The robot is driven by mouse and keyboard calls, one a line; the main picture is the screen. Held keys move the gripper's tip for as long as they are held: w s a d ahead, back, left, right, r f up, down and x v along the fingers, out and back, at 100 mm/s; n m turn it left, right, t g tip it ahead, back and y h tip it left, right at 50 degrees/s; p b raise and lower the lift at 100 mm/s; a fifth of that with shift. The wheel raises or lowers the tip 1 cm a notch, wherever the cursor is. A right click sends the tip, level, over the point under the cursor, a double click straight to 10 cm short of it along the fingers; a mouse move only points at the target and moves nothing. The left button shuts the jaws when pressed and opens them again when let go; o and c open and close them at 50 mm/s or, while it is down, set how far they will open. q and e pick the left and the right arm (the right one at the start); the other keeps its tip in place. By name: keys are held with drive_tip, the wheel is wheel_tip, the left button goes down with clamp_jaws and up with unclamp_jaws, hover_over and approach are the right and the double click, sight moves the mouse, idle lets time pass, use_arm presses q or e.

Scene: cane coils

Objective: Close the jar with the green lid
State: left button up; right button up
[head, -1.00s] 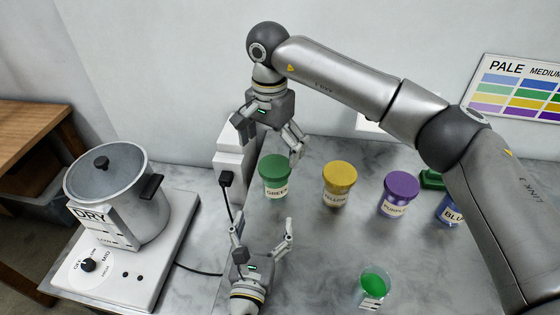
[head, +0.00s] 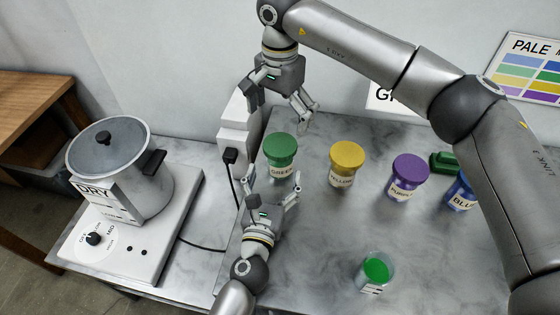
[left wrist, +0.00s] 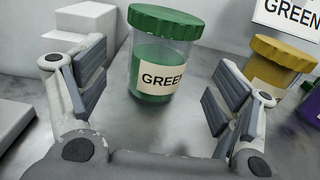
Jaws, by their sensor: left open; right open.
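The green-labelled jar (head: 280,172) stands upright at the back of the counter, with its green lid (head: 281,146) resting on top. I cannot tell whether the lid is tight. In the left wrist view the jar (left wrist: 152,75) shows clear walls, green contents and the lid (left wrist: 166,22) on its mouth. My left gripper (head: 272,184) is open and empty, just in front of the jar. Its two fingers (left wrist: 160,92) flank the jar in the wrist view, apart from it. My right gripper (head: 277,112) is open and empty, above and behind the jar.
A yellow-lidded jar (head: 346,162), a purple-lidded jar (head: 407,175) and a blue jar (head: 461,193) stand to the right. An open cup of green (head: 375,271) is in front. A pot (head: 120,175) sits on a hotplate at left. A white block (head: 238,132) stands behind the green jar's left.

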sight(280, 144)
use_arm(q)
drive_tip(key=w, duration=0.3)
drive_tip(key=w+d, duration=0.1)
drive_tip(key=w, duration=0.2)
drive_tip(key=shift+w+d, duration=0.15)
drive_tip(key=shift+w, duration=0.15)
clamp_jaws()
use_arm(e)
drive_tip(key=n, duration=0.4)
drive_tip(key=shift+n, duration=0.3)
drive_tip(key=shift+f, duration=0.15)
drive_tip(key=shift+f, duration=3.9)
drive_tip(key=shift+c, duration=0.4)
